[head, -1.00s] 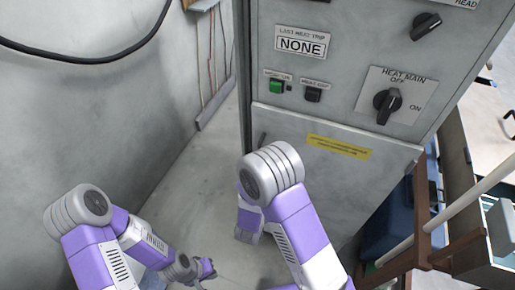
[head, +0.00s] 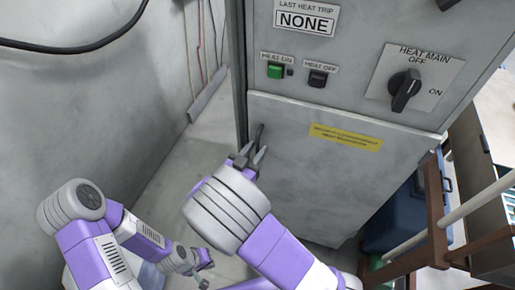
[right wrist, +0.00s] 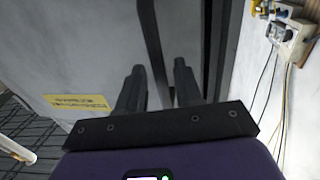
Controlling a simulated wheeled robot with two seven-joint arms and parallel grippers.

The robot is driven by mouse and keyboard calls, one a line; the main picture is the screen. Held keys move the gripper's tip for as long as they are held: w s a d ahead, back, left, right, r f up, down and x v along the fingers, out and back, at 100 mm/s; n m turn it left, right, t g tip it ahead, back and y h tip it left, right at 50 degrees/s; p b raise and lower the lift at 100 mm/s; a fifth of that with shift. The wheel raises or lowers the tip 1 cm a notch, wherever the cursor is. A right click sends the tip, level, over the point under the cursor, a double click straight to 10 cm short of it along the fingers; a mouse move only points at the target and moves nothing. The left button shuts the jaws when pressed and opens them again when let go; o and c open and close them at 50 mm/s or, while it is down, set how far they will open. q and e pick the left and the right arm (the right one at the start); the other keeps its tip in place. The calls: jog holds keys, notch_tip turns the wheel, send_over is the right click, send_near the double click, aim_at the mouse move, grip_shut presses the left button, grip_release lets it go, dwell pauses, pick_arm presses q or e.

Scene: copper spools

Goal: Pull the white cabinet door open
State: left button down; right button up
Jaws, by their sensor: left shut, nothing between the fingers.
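The white cabinet door (head: 325,185) is the lower panel with a yellow label; it looks closed. Its dark upright handle (head: 259,133) is near the door's left edge. My right gripper (head: 250,156) is at the handle in the head view, its fingers apart. In the right wrist view, a dark bar (right wrist: 151,40) that looks like the handle runs down between the two fingers (right wrist: 158,80); I cannot tell if they touch it. The yellow label (right wrist: 78,102) shows to the left there. My left gripper (head: 203,265) is low at the left, shut and empty, away from the door.
Above the door is a panel with a green button (head: 276,71) and a black rotary switch (head: 404,90). A grey wall (head: 90,110) stands at the left. A brown frame (head: 436,215) and a blue bin (head: 395,215) are at the right. Floor shows left of the cabinet.

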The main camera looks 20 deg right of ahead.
jog(key=shift+w+d, duration=0.5)
grip_shut()
